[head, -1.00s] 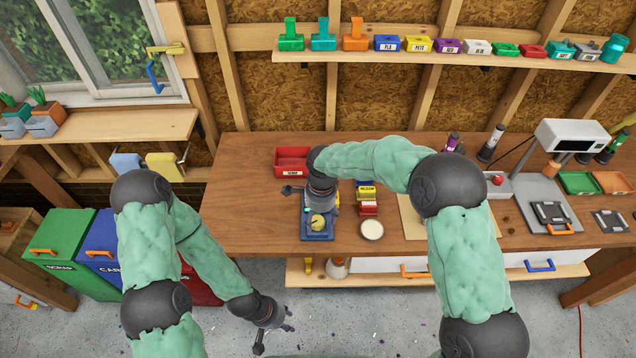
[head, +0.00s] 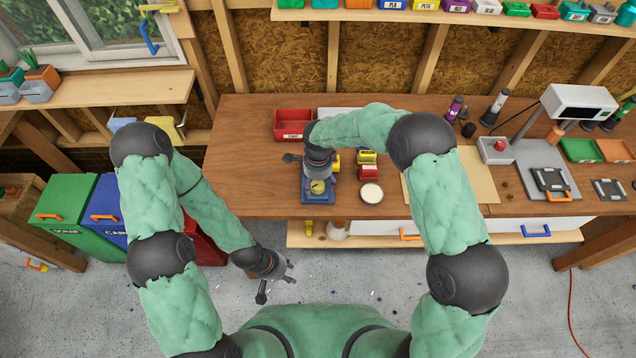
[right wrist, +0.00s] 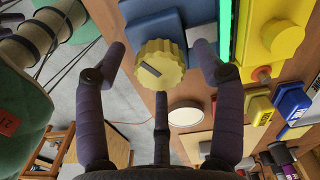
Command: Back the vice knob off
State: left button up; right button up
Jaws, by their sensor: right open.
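The vice (head: 309,197) is a small blue block near the front edge of the workbench. Its knob (right wrist: 160,68) is yellow with a ridged rim and a dark slot; it also shows in the head view (head: 318,187). My right gripper (right wrist: 160,58) is open, with fingers either side of the knob and gaps between them and its rim. In the head view, my right gripper (head: 318,176) is over the vice and hides part of it. My left gripper (head: 276,284) is empty and spread open, low over the floor in front of the bench.
On the workbench (head: 245,190), a red bin (head: 294,123) stands behind the vice. A round white-topped container (head: 371,193) and small yellow and red boxes (head: 368,173) stand to its right. A green bin (head: 65,215) stands on the floor at left.

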jog(key=shift+f, duration=0.25)
jog(key=c, duration=1.2)
jog(key=shift+o, duration=0.2)
